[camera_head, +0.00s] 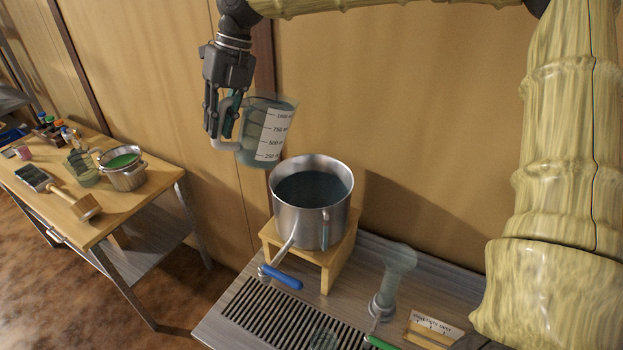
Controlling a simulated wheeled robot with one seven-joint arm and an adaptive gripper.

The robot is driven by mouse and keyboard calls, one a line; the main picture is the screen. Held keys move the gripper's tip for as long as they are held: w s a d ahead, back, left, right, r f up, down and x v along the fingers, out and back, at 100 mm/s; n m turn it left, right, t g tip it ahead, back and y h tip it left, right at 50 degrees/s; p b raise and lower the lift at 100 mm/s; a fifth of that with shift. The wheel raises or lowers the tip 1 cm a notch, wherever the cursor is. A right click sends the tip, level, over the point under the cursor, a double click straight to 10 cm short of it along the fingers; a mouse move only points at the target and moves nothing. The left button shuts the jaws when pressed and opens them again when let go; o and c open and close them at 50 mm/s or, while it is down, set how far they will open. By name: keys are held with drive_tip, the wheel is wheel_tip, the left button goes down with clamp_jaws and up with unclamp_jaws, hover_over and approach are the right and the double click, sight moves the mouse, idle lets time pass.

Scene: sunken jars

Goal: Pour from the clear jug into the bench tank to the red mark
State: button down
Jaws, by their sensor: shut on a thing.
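My gripper (222,124) is shut on the handle side of the clear jug (258,118). The jug is raised above and to the left of a steel pot, with a white scale facing me. It looks nearly upright and holds greyish-blue liquid, its level hard to read. The steel pot (292,219), which appears to be the bench tank, stands on a small wooden stand (335,262). Dark bluish liquid shows inside it. A narrow upright strip, possibly a sight tube (325,228), is on its front. I cannot make out a red mark. No stream shows between jug and pot.
A blue-handled part (282,277) projects at the pot's foot. A slatted drain (272,312), a clear cylinder (398,262) and a labelled wooden block (432,328) occupy the metal bench. A wooden table (98,222) at left holds a green-filled pot (124,178) and smaller items.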

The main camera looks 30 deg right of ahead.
drive_tip(key=shift+r, duration=0.4)
drive_tip(key=shift+d+r+y, duration=0.15)
drive_tip(key=shift+r+y, duration=0.4)
drive_tip(key=shift+y, duration=0.35)
idle(1.1)
drive_tip(key=shift+d+f+y, duration=0.25)
drive_tip(key=shift+d+y, duration=0.1)
drive_tip(key=shift+y, duration=0.35)
drive_tip(key=shift+d+f+y, duration=0.2)
drive_tip(key=shift+d+y, duration=0.15)
drive_tip(key=shift+y, duration=0.35)
idle(2.4)
drive_tip(key=shift+d+f+y, duration=0.35)
drive_tip(key=shift+d+y, duration=0.3)
drive_tip(key=shift+y, duration=0.15)
idle(1.0)
